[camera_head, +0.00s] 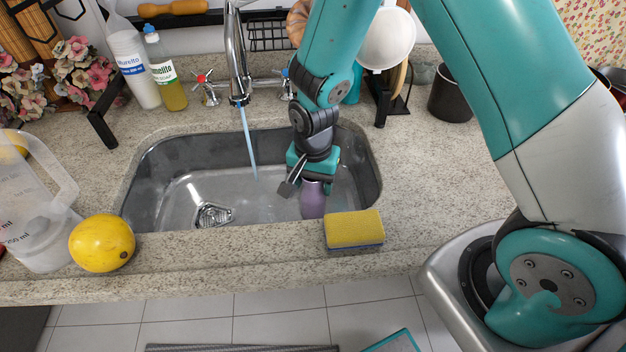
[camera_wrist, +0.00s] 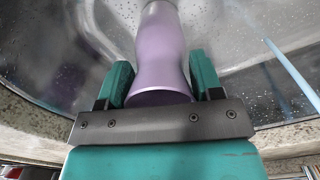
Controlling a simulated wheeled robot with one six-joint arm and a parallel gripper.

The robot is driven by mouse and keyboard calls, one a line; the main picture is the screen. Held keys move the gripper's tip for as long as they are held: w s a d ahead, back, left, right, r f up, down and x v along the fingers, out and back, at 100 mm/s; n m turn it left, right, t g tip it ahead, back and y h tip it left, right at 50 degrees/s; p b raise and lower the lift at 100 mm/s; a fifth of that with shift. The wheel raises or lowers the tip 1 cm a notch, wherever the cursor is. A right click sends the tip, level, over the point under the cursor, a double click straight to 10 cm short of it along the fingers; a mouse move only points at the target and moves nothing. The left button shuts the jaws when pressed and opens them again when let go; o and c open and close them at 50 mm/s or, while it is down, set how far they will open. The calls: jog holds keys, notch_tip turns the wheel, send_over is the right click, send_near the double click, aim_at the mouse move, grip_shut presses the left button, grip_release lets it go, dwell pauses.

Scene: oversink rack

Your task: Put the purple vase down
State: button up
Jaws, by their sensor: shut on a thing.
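The purple vase (camera_head: 313,200) is in the right part of the steel sink, near its front edge. In the wrist view the vase (camera_wrist: 163,55) sits between the two teal fingers of my gripper (camera_wrist: 160,82), its wide end close to the palm and its narrower end pointing away into the sink. My gripper (camera_head: 313,180) is shut on the vase. The sink basin (camera_head: 180,187) is wet, with drops on its floor. I cannot tell whether the vase touches the sink floor.
A blue-white water stream (camera_head: 247,145) runs from the faucet (camera_head: 236,60) left of my gripper. A yellow sponge (camera_head: 353,229) lies on the counter just in front. A yellow fruit (camera_head: 102,243) and a clear jug (camera_head: 38,215) stand at left.

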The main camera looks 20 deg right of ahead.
jog(key=shift+f, duration=0.1)
jog(key=o, duration=1.1)
jog(key=shift+o, duration=0.2)
notch_tip(320, 180, up, 12)
jog(key=s+a+r+n+y, duration=0.2)
jog(key=s+r+n, duration=0.4)
jog(key=s, duration=0.3)
jog(key=s+a+r+n+y, duration=0.2)
jog(key=s+r+n, duration=0.5)
jog(key=s+n, duration=0.2)
jog(key=shift+s+a+r, duration=0.3)
